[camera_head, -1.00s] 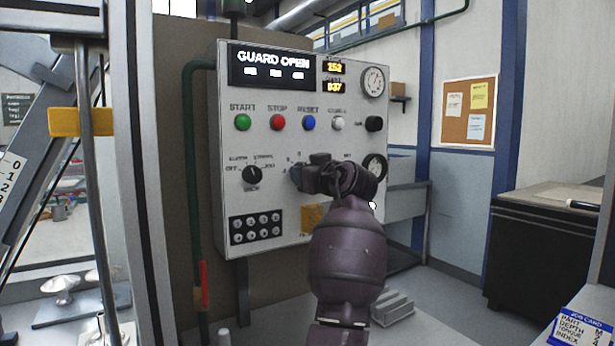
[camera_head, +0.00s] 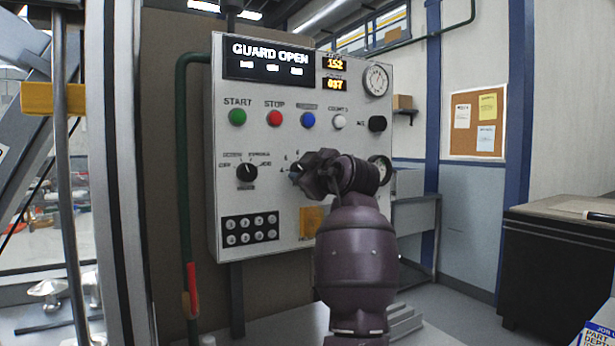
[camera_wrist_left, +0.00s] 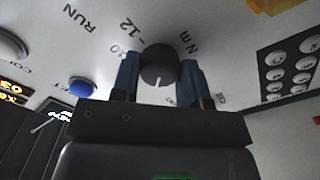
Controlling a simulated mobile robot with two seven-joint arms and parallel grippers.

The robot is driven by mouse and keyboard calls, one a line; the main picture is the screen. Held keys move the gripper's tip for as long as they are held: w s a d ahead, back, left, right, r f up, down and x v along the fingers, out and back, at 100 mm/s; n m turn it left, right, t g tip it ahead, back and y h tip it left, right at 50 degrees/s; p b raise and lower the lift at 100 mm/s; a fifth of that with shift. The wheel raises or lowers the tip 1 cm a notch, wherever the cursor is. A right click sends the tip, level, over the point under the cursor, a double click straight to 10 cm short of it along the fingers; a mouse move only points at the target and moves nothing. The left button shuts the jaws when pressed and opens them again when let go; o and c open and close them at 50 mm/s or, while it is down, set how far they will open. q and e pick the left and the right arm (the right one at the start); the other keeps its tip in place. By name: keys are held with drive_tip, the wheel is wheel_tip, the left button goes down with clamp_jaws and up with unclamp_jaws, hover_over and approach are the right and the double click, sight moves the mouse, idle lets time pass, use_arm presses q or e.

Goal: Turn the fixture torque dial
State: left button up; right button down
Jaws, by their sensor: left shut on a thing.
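The fixture torque dial (camera_wrist_left: 159,66) is a round dark knob with a light pointer line, on the white control panel (camera_head: 225,190). In the left wrist view it sits between the two blue fingers of my left gripper (camera_wrist_left: 160,80), which is shut on it. Printed marks "10", "12" and "N m" lie around it. In the head view my left gripper (camera_head: 297,174) reaches the panel right of the black mode selector (camera_head: 247,172) and hides the dial. My right gripper is not in view.
Green (camera_head: 237,117), red (camera_head: 274,118), blue (camera_head: 308,120) and white (camera_head: 339,121) buttons sit above the gripper. A keypad (camera_head: 250,229) is lower left. A green pipe (camera_head: 183,170) runs along the panel's left side.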

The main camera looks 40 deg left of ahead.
use_arm(q)
drive_tip(key=shift+r, duration=0.1)
idle(0.3)
drive_tip(key=o, duration=0.8)
drive_tip(key=shift+o, duration=0.6)
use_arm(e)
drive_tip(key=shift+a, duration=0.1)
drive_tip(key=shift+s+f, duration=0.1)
